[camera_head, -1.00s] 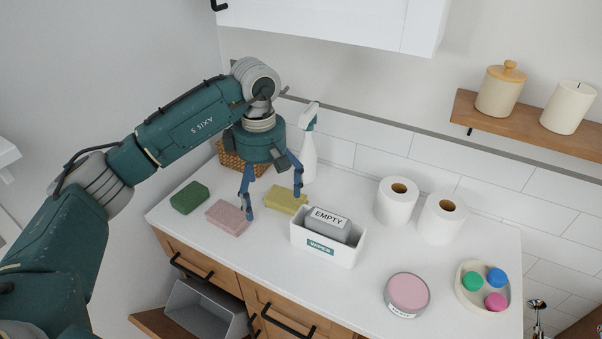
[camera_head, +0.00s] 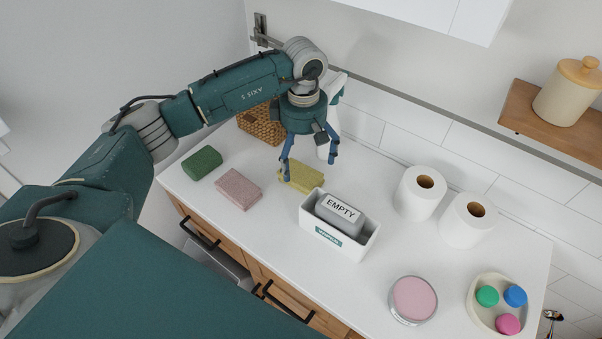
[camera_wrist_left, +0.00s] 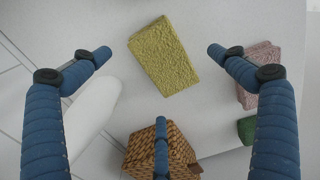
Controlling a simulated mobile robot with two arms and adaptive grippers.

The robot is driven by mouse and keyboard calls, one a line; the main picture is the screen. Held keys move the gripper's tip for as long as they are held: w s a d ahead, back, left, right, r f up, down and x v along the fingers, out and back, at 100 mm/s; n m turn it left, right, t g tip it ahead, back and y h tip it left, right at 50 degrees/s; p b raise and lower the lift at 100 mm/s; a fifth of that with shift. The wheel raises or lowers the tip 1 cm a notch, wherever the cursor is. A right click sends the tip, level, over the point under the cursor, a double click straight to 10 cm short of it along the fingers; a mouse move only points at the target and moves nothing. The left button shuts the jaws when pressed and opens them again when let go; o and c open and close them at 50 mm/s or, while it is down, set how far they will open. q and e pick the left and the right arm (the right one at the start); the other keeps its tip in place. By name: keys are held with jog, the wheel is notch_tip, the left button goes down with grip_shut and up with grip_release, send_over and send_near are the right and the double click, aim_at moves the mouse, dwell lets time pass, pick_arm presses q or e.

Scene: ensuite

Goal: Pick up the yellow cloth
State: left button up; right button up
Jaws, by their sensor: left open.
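In the head view one finger overlaps part of the cloth. My right gripper is not in view.
A pink cloth (camera_head: 238,189) and green cloth (camera_head: 202,162) lie to the left. A wicker basket (camera_head: 262,124) and white spray bottle (camera_head: 332,120) stand behind. A white box (camera_head: 364,250) holds a grey pack marked EMPTY. Paper rolls (camera_head: 419,195) stand to the right.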

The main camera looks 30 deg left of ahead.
aim_at(304, 170)
pick_arm(q)
jog(key=f, duration=0.1)
jog(key=f+p, duration=0.1)
jog(key=f, duration=0.1)
jog(key=shift+w+f+p, duration=0.25)
jog(key=shift+f+p, duration=0.05)
jog(key=shift+f, duration=0.25)
jog(key=shift+c, duration=1)
jog(key=c, duration=1.1)
jog(key=shift+o, duration=0.2)
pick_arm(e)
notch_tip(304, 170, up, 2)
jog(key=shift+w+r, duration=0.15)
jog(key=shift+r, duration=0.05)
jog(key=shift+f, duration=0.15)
